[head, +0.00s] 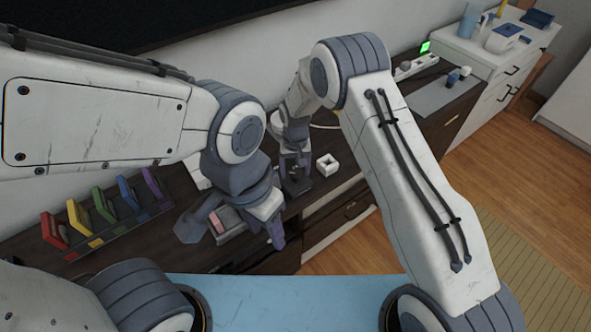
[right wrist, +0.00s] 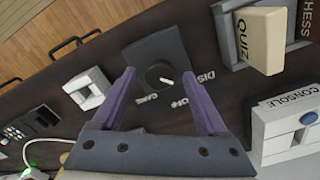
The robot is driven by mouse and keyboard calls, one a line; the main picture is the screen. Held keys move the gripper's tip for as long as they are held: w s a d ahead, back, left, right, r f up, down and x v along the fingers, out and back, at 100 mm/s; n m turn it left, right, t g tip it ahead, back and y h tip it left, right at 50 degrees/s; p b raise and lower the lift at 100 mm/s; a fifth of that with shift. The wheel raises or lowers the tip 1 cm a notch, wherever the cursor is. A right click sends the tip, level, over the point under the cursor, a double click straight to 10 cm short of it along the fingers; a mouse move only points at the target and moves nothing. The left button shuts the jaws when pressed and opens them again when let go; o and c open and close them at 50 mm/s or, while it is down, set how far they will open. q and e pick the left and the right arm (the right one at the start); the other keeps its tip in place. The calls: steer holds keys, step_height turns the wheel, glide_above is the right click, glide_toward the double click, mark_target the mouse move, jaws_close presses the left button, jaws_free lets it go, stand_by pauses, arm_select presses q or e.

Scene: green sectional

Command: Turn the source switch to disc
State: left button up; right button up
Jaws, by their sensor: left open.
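The source switch is a round black knob (right wrist: 159,76) with a white pointer mark, on a dark square plate (right wrist: 155,52). In the right wrist view, the mark points to the right, towards the word DISC (right wrist: 206,77). A second label below the knob looks like GAME (right wrist: 147,98). My right gripper (right wrist: 160,80) is open, its purple fingers either side of the knob with gaps showing. In the head view my right gripper (head: 294,170) is over the dark plate on the cabinet. My left gripper (head: 264,232) is open near a grey tray holding a pink block.
A white box marked CONSOLE (right wrist: 288,130) and a cream QUIZ block (right wrist: 260,38) lie right of the switch. A white square piece (right wrist: 90,88) lies left. A rack of coloured cases (head: 105,212) stands at the left. A green light (head: 425,47) glows farther right.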

mark_target(295, 174)
step_height(295, 174, up, 10)
steer(key=b, duration=0.1)
steer(key=shift+r+b, duration=0.25)
steer(key=shift+b, duration=0.1)
stand_by(0.4)
steer(key=s+a+r+n, duration=0.1)
steer(key=s+r+n, duration=0.1)
steer(key=s+r, duration=0.55)
steer(key=s+d+r+n, duration=0.2)
steer(key=s+r, duration=0.1)
steer(key=s, duration=0.9)
steer(key=s+d+r+n+y, duration=0.1)
steer(key=s+d+r+n, duration=0.1)
steer(key=s, duration=1)
steer(key=shift+s+d+r, duration=0.15)
steer(key=shift+d+r, duration=0.4)
steer(key=shift+d, duration=0.3)
